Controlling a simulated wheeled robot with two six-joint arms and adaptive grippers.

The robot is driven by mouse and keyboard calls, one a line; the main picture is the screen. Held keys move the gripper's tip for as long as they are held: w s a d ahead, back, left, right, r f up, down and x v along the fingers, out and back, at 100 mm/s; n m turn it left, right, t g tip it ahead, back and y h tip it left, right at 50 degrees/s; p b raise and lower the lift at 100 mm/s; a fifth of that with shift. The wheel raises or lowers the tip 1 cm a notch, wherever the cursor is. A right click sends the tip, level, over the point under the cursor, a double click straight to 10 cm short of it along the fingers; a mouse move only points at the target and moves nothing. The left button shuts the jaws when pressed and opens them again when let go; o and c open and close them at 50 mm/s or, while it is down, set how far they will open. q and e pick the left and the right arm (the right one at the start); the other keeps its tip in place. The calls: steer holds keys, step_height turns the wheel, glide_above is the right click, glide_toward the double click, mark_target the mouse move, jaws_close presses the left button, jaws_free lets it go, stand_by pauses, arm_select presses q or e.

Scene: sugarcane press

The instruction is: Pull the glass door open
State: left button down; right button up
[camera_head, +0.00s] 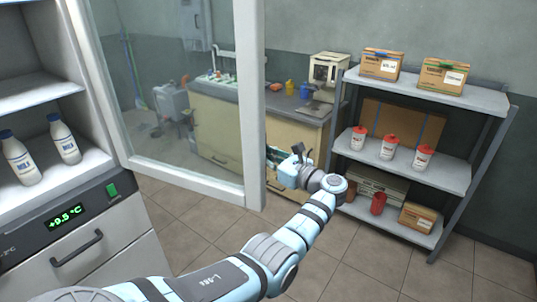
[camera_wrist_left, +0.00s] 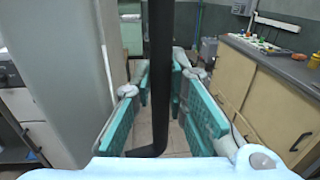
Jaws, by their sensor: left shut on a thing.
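The glass door (camera_head: 252,100), with its pale frame, stands swung out from the white refrigerator cabinet (camera_head: 88,90) in the head view. Its inside shelves are exposed at the left. My left gripper (camera_head: 277,158) is at the door's free edge, its tips partly hidden by the frame. In the left wrist view a black vertical handle (camera_wrist_left: 160,80) stands between the teal finger pads of my left gripper (camera_wrist_left: 158,110), which is shut on it. The pale door frame (camera_wrist_left: 75,75) is left of the handle there. My right gripper is not in view.
Milk bottles (camera_head: 64,139) stand on a cabinet shelf. A grey rack (camera_head: 445,175) with boxes and red-lidded cups stands at the right. A counter (camera_head: 290,112) with a sink is behind the door. Tiled floor (camera_head: 385,270) is clear in front of the rack.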

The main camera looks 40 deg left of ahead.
arm_select(q)
steer(key=shift+f, duration=0.1)
stand_by(0.3)
steer(key=c, duration=1.6)
jaws_free()
steer(key=shift+w, duration=0.15)
steer(key=shift+o, duration=0.2)
steer(key=shift+a, duration=0.2)
steer(key=s+d, duration=0.1)
steer(key=d, duration=1.1)
steer(key=shift+s, duration=0.15)
